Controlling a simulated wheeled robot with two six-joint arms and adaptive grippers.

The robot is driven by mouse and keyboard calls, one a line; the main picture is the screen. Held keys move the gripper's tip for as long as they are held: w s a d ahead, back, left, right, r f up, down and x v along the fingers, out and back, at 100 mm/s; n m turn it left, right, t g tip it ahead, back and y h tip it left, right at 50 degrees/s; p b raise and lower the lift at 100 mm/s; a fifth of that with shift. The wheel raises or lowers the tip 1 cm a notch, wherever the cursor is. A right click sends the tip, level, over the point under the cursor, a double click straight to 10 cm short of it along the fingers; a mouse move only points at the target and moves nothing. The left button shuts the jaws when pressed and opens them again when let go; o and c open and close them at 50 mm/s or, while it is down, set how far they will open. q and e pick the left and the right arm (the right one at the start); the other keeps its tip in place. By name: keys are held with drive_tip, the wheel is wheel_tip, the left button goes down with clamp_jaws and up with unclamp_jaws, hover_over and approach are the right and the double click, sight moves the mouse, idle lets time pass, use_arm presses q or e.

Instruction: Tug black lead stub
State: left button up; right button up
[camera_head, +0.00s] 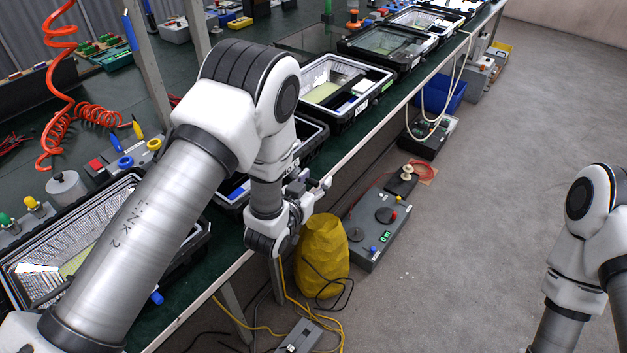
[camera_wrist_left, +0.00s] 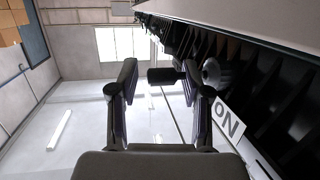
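In the left wrist view the black lead stub (camera_wrist_left: 161,76) sticks out of a grey round fitting (camera_wrist_left: 214,75) on the side of a black ribbed housing (camera_wrist_left: 275,85). My left gripper (camera_wrist_left: 157,84) is open, with one finger on each side of the stub's free end. A clear gap shows between the stub and the left-hand finger; the right-hand finger covers part of the stub near the fitting. In the head view my left gripper (camera_head: 312,188) is at the bench's front edge, by a housing (camera_head: 312,138) partly hidden behind my arm. My right gripper is out of frame.
More open black housings, such as one with a pale panel (camera_head: 378,85), stand in a row along the green bench (camera_head: 222,240). Below the edge are a yellow sack (camera_head: 322,262) and a grey control box (camera_head: 378,232). The floor to the right is mostly clear.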

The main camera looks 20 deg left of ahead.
use_arm(q)
drive_tip(key=v, duration=1.2)
drive_tip(key=shift+s, duration=0.1)
